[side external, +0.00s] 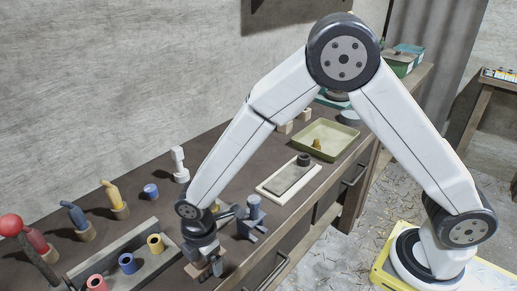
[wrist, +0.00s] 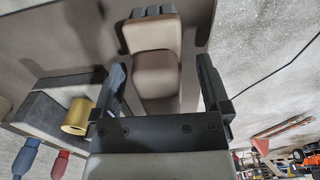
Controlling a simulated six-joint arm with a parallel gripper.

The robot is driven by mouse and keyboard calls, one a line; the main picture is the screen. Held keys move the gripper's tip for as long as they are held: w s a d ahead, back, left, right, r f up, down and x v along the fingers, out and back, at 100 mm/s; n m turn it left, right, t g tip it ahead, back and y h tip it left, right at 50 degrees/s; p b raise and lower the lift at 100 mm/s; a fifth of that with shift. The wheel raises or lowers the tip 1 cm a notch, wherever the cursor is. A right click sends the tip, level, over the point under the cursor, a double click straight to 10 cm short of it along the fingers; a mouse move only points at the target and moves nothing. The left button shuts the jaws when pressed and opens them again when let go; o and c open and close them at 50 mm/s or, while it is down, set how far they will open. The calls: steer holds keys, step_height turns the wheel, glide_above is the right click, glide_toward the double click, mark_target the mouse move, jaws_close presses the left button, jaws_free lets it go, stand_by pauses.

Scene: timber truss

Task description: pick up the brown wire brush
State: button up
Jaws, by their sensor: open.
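The brown wire brush (wrist: 152,38) appears to be the tan-brown block with dark tufts along its far end in the wrist view. In the side view a small brown part of it (side external: 196,270) shows at my gripper, mostly covered by the fingers. My gripper (wrist: 161,75) is open, with one finger on each side of the brush. I cannot tell whether either finger touches it. In the side view my gripper (side external: 204,268) is low over the near part of the bench.
A grey holder with red, blue and yellow rings (side external: 154,243) stands just left of my gripper. A blue-grey vise-like tool (side external: 251,220) stands close on the right. Handled tools (side external: 111,194) stand behind left. A green tray (side external: 325,143) and pale board (side external: 290,180) lie farther right.

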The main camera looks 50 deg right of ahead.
steer(key=shift+f, duration=0.45)
steer(key=shift+c, duration=0.2)
jaws_close()
steer(key=shift+r, duration=0.1)
steer(key=shift+r, duration=0.75)
steer(key=s+d+r, duration=0.6)
steer(key=s+r, duration=0.5)
steer(key=s, duration=0.1)
steer(key=shift+s+r, duration=0.15)
steer(key=shift+s, duration=0.2)
